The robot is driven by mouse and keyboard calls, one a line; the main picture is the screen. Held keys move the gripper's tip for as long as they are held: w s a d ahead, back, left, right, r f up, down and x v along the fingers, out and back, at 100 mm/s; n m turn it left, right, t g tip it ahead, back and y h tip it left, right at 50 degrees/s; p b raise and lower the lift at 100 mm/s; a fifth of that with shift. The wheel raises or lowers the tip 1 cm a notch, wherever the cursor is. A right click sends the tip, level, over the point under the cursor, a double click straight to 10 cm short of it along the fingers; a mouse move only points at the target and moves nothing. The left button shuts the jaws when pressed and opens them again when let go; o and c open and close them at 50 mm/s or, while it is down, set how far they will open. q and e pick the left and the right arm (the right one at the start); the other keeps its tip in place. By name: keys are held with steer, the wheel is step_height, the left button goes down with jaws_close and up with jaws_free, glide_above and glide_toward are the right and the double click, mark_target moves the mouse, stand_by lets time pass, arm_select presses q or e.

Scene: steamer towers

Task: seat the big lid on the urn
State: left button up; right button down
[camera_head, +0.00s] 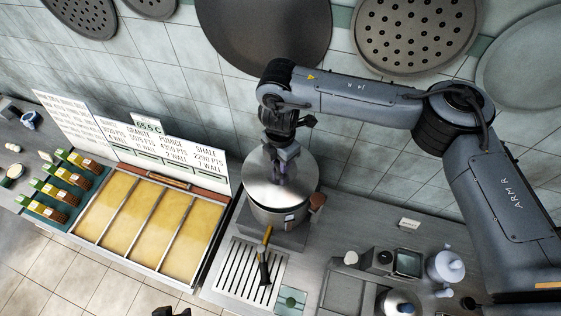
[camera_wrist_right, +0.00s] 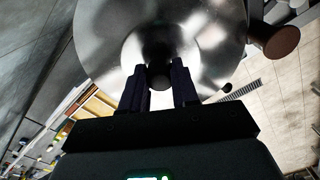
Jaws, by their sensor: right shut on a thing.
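The urn (camera_head: 268,214) is a steel pot with a brown side handle (camera_head: 317,201); it stands on a grey block on the counter. The big lid (camera_head: 262,190) is a round steel disc over the urn's mouth. My right gripper (camera_head: 281,180) is above the lid, shut on its dark knob. In the right wrist view the knob (camera_wrist_right: 160,76) sits between the two fingers and the lid (camera_wrist_right: 205,40) fills the top. The lid hides the urn's rim, so I cannot tell whether they touch. A dark shape at the head view's bottom edge may be my left gripper (camera_head: 172,312); its jaws are unclear.
Yellow bins (camera_head: 150,224) and price boards (camera_head: 182,160) stand to the left. A small screen device (camera_head: 404,262) and a pale kettle (camera_head: 446,267) stand to the right.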

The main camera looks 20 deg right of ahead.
steer(key=shift+f, duration=0.15)
stand_by(0.3)
steer(key=shift+f+b, duration=0.8)
steer(key=shift+f, duration=0.7)
steer(key=shift+f, duration=0.4)
steer(key=shift+f+b, duration=0.3)
steer(key=shift+b, duration=0.05)
stand_by(0.4)
steer(key=c, duration=0.8)
jaws_free()
